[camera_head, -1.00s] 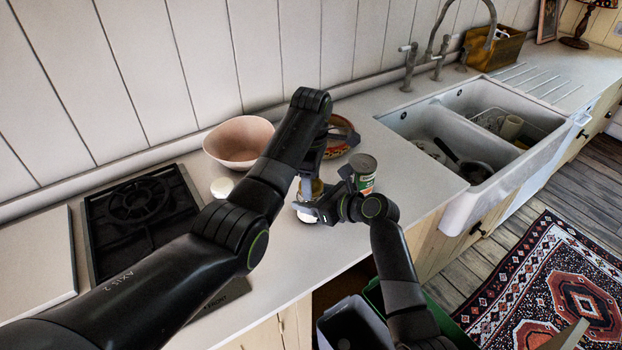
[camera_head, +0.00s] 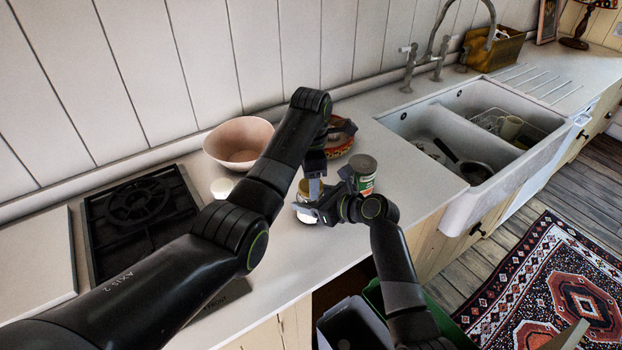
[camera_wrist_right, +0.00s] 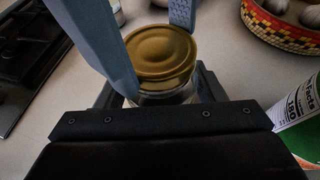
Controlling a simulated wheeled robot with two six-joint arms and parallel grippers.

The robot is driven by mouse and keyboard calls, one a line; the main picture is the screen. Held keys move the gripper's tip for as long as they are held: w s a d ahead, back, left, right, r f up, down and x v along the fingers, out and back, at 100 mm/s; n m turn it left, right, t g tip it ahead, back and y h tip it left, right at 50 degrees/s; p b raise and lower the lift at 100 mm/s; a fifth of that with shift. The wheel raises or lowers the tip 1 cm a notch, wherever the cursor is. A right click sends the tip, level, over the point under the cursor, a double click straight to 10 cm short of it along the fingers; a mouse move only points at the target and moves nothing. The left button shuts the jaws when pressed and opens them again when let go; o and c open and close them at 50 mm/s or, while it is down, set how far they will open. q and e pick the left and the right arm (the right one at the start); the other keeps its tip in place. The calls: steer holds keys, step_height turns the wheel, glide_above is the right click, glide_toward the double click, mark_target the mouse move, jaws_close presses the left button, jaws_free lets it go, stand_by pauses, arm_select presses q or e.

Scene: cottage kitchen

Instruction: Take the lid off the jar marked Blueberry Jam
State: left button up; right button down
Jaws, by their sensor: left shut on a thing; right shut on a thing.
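A jar (camera_wrist_right: 168,97) with a round gold lid (camera_wrist_right: 162,46) stands on the counter. In the head view the lid (camera_head: 304,187) shows gold beside my left fingers, and the jar's pale side (camera_head: 306,217) shows below. My left gripper (camera_head: 314,187) reaches down from above and is shut on the lid; its grey fingers press opposite edges in the right wrist view. My right gripper (camera_head: 318,208) is shut around the jar body from the side. The lid sits over the jar's mouth; I cannot tell whether it is loose. The jar's label is not readable.
A green-labelled can (camera_head: 364,176) stands close to the right of the jar. A patterned bowl (camera_head: 340,145) and a pink bowl (camera_head: 239,142) are behind. A white-lidded container (camera_head: 221,188) stands left, near the hob (camera_head: 140,205). The sink (camera_head: 470,150) is to the right.

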arm_select(q)
steer(key=shift+r, duration=0.2)
steer(key=shift+r, duration=0.9)
steer(key=shift+r, duration=2)
arm_select(e)
steer(key=shift+c, duration=1.3)
jaws_free()
steer(key=shift+d, duration=0.1)
